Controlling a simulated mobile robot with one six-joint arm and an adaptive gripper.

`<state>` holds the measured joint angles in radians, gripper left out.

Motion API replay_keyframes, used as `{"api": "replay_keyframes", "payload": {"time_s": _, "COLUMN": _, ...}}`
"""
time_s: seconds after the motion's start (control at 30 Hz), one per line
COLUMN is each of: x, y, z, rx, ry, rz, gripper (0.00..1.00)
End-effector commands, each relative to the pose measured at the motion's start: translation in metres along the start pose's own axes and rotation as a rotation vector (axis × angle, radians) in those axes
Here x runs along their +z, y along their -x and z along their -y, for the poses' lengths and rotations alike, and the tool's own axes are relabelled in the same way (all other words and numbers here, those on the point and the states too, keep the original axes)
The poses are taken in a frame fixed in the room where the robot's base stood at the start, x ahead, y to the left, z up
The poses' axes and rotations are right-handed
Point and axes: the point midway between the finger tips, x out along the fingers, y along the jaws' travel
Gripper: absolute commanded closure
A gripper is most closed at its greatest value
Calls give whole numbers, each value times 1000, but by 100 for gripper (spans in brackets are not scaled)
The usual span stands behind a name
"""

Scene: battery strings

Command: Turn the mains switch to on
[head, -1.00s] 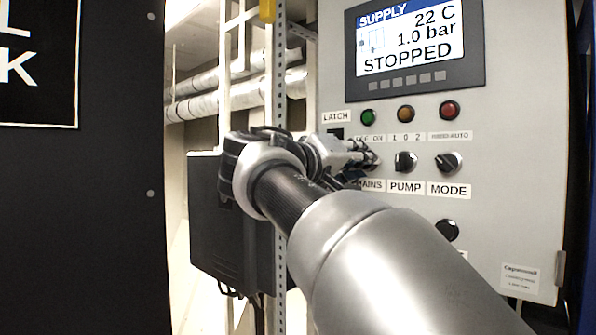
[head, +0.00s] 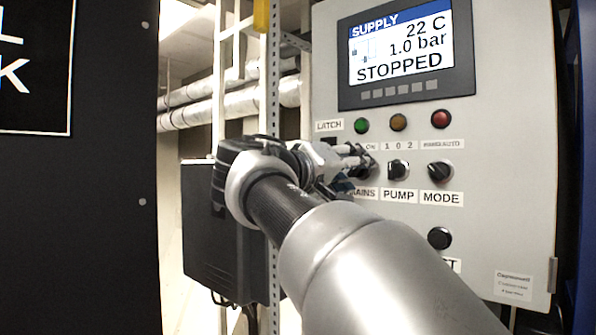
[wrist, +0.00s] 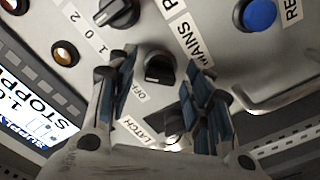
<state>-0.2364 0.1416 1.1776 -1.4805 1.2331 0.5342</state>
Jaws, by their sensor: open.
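The mains switch is a black rotary knob (wrist: 160,68) on the grey panel. It shows in the wrist view between the two fingers of my open gripper (wrist: 160,72). Contact with the fingers cannot be told. Its MAINS label (wrist: 202,44) is on one side and an OFF label (wrist: 138,93) on the other; the ON mark is hidden in the wrist view. In the head view my gripper (head: 360,160) is at the panel left of the PUMP knob and covers most of the mains switch. The exact knob angle is unclear.
The PUMP knob (head: 398,169) and MODE knob (head: 440,171) are close to the right. Green, amber and red lamps (head: 398,122) sit above, below a display (head: 403,50) reading STOPPED. A blue button (wrist: 258,14) is near in the wrist view. A black box (head: 205,235) stands left.

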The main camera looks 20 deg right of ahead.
Motion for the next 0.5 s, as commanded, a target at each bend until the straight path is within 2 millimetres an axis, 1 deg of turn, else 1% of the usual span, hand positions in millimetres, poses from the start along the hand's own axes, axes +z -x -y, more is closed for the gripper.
{"api": "replay_keyframes", "payload": {"time_s": 0.17, "x": 0, "y": 0, "z": 0, "rx": 0, "ry": 1, "rz": 0, "gripper": 53}}
{"api": "replay_keyframes", "payload": {"time_s": 0.27, "x": 0, "y": 5, "z": 0, "rx": -1, "ry": 0, "rz": -1, "gripper": 53}}
{"api": "replay_keyframes", "payload": {"time_s": 0.37, "x": -1, "y": 18, "z": 1, "rx": -3, "ry": 0, "rz": -2, "gripper": 53}}
{"api": "replay_keyframes", "payload": {"time_s": 0.5, "x": -1, "y": 48, "z": 0, "rx": -4, "ry": 0, "rz": -4, "gripper": 53}}
